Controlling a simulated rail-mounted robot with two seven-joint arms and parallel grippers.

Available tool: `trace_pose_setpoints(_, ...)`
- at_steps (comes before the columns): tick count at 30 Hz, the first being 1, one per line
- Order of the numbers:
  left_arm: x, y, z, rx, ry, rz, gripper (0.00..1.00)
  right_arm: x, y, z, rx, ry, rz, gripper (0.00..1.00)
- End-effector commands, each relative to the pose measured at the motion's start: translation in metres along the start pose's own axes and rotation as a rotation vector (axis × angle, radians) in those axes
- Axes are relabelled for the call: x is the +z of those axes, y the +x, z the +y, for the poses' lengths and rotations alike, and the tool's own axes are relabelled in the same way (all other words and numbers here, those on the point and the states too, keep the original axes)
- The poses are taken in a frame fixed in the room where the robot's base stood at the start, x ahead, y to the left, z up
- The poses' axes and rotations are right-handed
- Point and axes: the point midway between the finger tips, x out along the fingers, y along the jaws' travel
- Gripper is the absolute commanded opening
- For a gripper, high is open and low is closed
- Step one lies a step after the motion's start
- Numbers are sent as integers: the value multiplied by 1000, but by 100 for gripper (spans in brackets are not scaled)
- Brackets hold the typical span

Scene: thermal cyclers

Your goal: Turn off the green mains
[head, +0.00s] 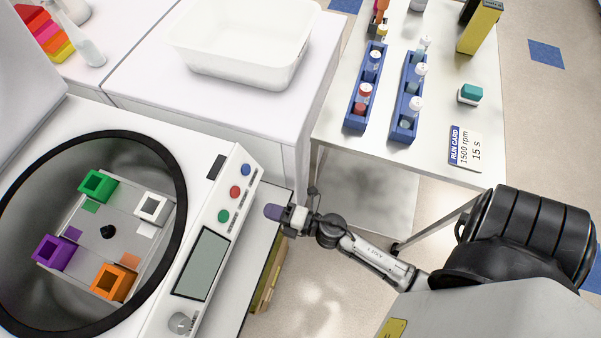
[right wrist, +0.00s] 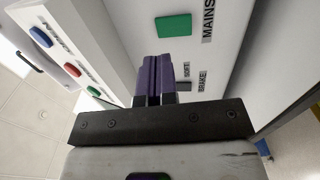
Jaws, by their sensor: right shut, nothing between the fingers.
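The green mains switch (right wrist: 173,25) is a green rectangle on the white side of the centrifuge, beside the label "MAINS" in the right wrist view. I cannot tell which position it is in. It is hidden in the head view. My right gripper (right wrist: 155,60) is shut and empty, its purple fingers together just below the mains switch in the picture. Whether they touch the panel I cannot tell. In the head view the right gripper (head: 272,212) is beside the right side of the centrifuge (head: 212,205). My left gripper is not in view.
A grey switch (right wrist: 185,87) labelled "SOFT BRAKE" sits close to the fingers. Blue, red and green buttons (head: 235,191) are on the centrifuge's front panel. The open bowl holds coloured buckets. A side table (head: 440,150) with tube racks stands at the right.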

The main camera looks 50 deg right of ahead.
Motion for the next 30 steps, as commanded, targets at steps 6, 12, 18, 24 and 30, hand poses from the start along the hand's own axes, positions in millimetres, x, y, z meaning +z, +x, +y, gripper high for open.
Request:
trace_pose_setpoints(6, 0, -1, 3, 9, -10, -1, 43, 0, -42, 5, -3, 1, -2, 0)
trace_pose_setpoints(12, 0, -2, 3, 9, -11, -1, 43, 0, -66, 8, -1, 1, -1, 0)
trace_pose_setpoints(18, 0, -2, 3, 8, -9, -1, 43, 0, -76, 10, 0, -1, -1, 0)
trace_pose_setpoints(24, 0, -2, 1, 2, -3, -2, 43, 0, -78, 10, 0, -1, -1, 0)
trace_pose_setpoints(30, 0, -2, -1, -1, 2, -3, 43, 0, -78, 10, 0, -1, -1, 0)
